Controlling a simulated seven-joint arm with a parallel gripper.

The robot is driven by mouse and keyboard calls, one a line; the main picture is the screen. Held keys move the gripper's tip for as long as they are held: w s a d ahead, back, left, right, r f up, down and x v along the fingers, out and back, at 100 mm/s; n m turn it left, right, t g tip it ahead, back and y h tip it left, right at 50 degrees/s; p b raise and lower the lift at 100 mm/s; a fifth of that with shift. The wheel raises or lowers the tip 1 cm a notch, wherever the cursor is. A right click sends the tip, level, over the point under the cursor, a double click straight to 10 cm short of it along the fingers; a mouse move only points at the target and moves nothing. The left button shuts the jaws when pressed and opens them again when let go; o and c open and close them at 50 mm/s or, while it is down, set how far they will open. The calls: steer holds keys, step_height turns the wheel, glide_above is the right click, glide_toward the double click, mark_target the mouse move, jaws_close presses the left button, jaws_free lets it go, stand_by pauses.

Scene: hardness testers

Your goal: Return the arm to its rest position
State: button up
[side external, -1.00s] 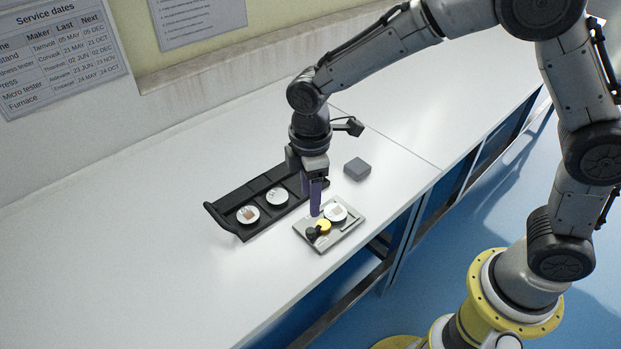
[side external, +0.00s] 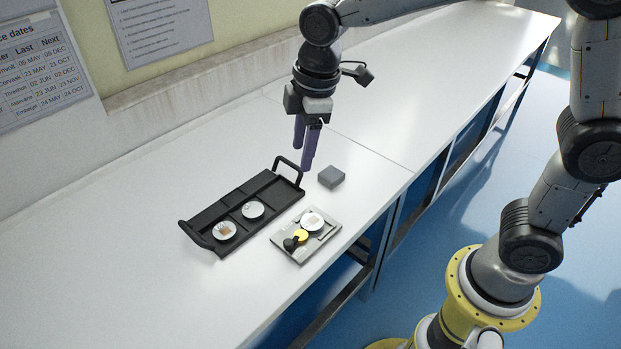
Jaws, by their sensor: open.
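My gripper (side external: 304,158) has purple fingers pointing down. It is open and empty, raised above the table near the far handle of the black tray. The black tray (side external: 204,218) holds two white round pieces, one (side external: 224,230) in the near compartment with a brownish patch and one (side external: 253,209) in the compartment beside it. A grey plate fixture (side external: 298,255) lies to the right of the tray. It bears a white round piece (side external: 312,221), a yellow disc (side external: 300,236) and a small black part (side external: 290,244).
A dark grey block (side external: 331,177) sits behind the fixture, just right of my gripper. The white bench (side external: 110,260) is clear at the left and along the far right. A wall with printed sheets (side external: 160,28) stands behind it.

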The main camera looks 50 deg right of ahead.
steer(key=s+d+r+m+t, duration=0.2)
steer(key=s+d+r, duration=0.3)
steer(key=r, duration=0.1)
steer(key=s+d+f+m, duration=0.1)
steer(key=s+d+m, duration=0.2)
steer(key=s, duration=0.5)
steer(key=s+d+f+m+t, duration=0.1)
steer(key=s+d+f+m, duration=0.1)
steer(key=s+m, duration=0.4)
steer(key=shift+s+d+m+t+h, duration=0.3)
steer(key=shift+s+d, duration=0.45)
steer(key=shift+s, duration=0.1)
